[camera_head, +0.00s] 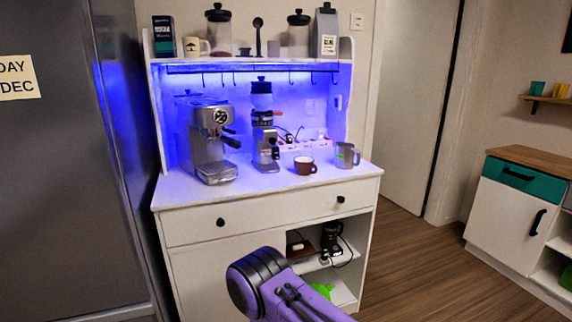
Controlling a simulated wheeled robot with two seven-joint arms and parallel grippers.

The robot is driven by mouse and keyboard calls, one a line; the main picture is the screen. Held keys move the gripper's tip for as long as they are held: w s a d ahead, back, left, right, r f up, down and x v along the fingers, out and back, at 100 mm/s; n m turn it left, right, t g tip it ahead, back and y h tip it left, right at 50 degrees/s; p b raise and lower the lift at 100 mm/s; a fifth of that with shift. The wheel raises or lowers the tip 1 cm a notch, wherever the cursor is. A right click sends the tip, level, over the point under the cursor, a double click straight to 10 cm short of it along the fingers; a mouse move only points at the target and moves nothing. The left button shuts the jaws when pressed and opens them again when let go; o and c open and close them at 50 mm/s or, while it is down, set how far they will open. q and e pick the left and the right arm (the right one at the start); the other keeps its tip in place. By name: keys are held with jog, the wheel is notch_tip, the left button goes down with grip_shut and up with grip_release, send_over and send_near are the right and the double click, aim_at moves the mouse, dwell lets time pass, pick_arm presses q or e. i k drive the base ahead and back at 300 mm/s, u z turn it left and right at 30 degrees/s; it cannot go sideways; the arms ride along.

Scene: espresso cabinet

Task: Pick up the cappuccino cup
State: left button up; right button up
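A small dark brown cup (305,166), which looks like the cappuccino cup, stands upright on the white cabinet's worktop (262,187). It sits between the coffee grinder and a metal milk jug, apart from both. Part of my own arm, purple with a dark round joint, rises from the bottom centre in front of the cabinet's lower part. No gripper fingers of either arm show in this view, and nothing touches the cup.
An espresso machine (212,140) and a coffee grinder (264,130) stand left of the cup. A metal jug (345,156) stands right of it. A shelf with jars and a mug (196,47) hangs above. The worktop's front strip is clear.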

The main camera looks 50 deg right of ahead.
aim_at(304, 166)
jog(key=z, duration=0.45)
jog(key=i, duration=0.7)
jog(key=z, duration=0.75)
